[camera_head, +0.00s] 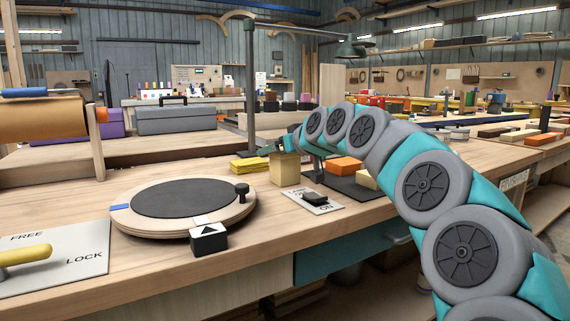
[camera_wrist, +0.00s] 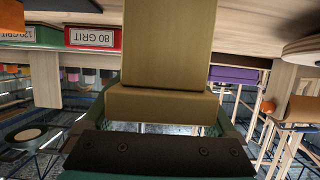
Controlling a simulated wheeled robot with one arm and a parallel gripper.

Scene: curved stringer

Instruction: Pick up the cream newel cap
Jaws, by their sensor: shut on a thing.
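The cream newel cap (camera_wrist: 160,105) is a wide, shallow block between my fingers in the wrist view. My gripper (camera_head: 287,146) is shut on it. A narrower, taller cream-tan block (camera_wrist: 168,45) extends from the cap towards the bench; it also shows in the head view (camera_head: 285,170), upright on the bench. The cap appears to be at the top of this block; I cannot tell whether they touch or are one piece. In the head view the cap is small and partly hidden by my gripper.
A round turntable (camera_head: 183,205) and a black arrow block (camera_head: 208,239) are at front left. A switch plate (camera_head: 314,202) lies in front of the block. A dark mat (camera_head: 345,184) with orange (camera_head: 345,166) and pale (camera_head: 366,179) blocks is to the right. A lamp post (camera_head: 250,90) stands behind.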

